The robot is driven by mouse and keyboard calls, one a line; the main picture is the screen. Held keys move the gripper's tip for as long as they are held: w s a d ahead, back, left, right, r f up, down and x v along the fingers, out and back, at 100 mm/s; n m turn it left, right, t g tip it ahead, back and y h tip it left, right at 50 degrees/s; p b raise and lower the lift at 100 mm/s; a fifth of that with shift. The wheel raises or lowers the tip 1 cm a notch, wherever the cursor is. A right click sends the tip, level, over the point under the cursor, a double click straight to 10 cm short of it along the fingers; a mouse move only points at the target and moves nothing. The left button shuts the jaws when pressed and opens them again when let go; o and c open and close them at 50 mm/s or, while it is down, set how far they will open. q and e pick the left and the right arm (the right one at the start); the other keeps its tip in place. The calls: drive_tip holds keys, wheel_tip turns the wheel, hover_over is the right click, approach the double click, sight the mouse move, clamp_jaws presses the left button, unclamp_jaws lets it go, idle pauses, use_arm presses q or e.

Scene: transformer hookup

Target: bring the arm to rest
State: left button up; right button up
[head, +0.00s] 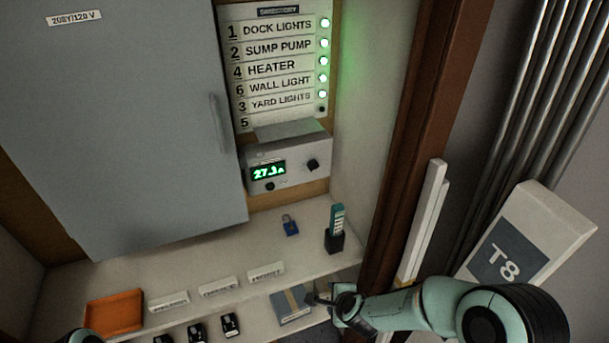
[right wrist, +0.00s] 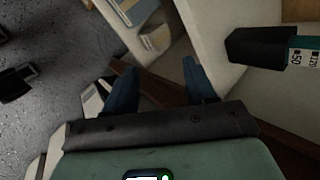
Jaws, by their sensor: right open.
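My right arm comes in from the lower right of the head view. Its gripper (head: 322,299) is at the front edge of the shelf, beside a grey box with a tan stripe (head: 291,304). In the right wrist view the two dark blue fingers of this gripper (right wrist: 160,85) stand apart, with nothing held between them. Only a small teal piece of my left arm shows at the bottom left of the head view; its gripper is out of the picture.
The shelf (head: 262,250) holds a blue padlock (head: 290,225), a black holder (head: 335,240) with a teal tester, white labels and an orange tray (head: 114,312).

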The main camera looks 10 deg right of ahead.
drive_tip(key=s+f+n+g+p, duration=0.35)
drive_tip(key=s+f+n, duration=0.45)
drive_tip(key=s+f, duration=0.4)
use_arm(q)
drive_tip(key=s+d+r+g+h, duration=0.1)
drive_tip(key=s+d+r+g, duration=0.2)
drive_tip(key=s, duration=0.7)
drive_tip(key=shift+s+d+m+g+p, duration=0.3)
drive_tip(key=shift+d+m+g+p, duration=0.15)
drive_tip(key=shift+d+g, duration=0.25)
use_arm(e)
drive_tip(key=s+a+f+n+g+y, duration=0.1)
drive_tip(key=s+f+n+g, duration=0.1)
drive_tip(key=s, duration=0.5)
drive_tip(key=s+a+f+n+g+y, duration=0.1)
drive_tip(key=s+a+f+n+g, duration=0.1)
drive_tip(key=s, duration=0.5)
wheel_tip(320, 180, down, 2)
drive_tip(key=n+g, duration=0.1)
drive_tip(key=n, duration=0.2)
drive_tip(key=shift+n+y, duration=0.3)
drive_tip(key=shift+n, duration=0.1)
drive_tip(key=shift+d+f, duration=0.1)
